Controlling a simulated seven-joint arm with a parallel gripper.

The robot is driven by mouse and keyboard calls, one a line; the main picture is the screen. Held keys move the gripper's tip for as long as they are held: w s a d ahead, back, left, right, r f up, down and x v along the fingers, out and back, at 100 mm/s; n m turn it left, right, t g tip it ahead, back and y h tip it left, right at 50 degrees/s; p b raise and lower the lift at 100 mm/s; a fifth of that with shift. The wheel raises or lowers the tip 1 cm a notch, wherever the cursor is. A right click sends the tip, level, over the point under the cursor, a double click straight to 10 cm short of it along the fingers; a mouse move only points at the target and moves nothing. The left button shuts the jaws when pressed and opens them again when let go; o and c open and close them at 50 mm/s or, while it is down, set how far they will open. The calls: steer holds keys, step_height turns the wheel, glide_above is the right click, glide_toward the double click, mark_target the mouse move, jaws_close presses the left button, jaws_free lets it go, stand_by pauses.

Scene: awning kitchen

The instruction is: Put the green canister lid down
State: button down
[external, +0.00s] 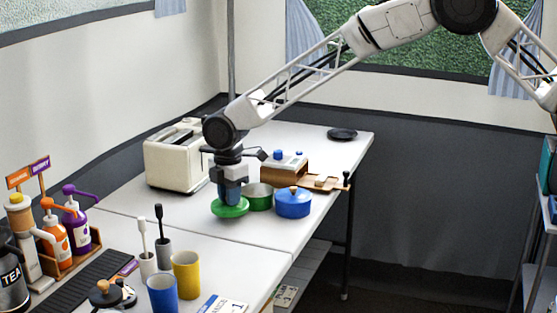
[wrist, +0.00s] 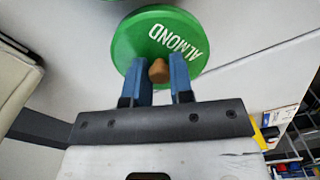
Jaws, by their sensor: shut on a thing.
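The green canister lid (external: 230,209) is round, with a wooden knob (wrist: 159,71) and the white word "ALMOND" on top. It also shows in the wrist view (wrist: 133,45). My gripper (external: 230,195) is above the lid, its two blue fingers shut on the knob. The lid is at or just above the white table; I cannot tell whether it touches. The green canister (external: 260,198) stands open just right of the lid. The lid hides part of the table beneath it.
A blue canister (external: 293,206) with its lid on stands right of the green one. A wooden stand (external: 285,170) is behind them, and a cream toaster (external: 174,160) is at the back left. Cups (external: 187,274) and bottles (external: 77,222) stand nearer. The table left of the lid is clear.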

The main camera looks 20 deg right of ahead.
mark_target(230, 219)
steer(key=shift+f, duration=1.85)
steer(key=shift+f, duration=0.1)
steer(key=c, duration=1)
jaws_free()
step_height(230, 219, up, 12)
steer(key=shift+r, duration=0.1)
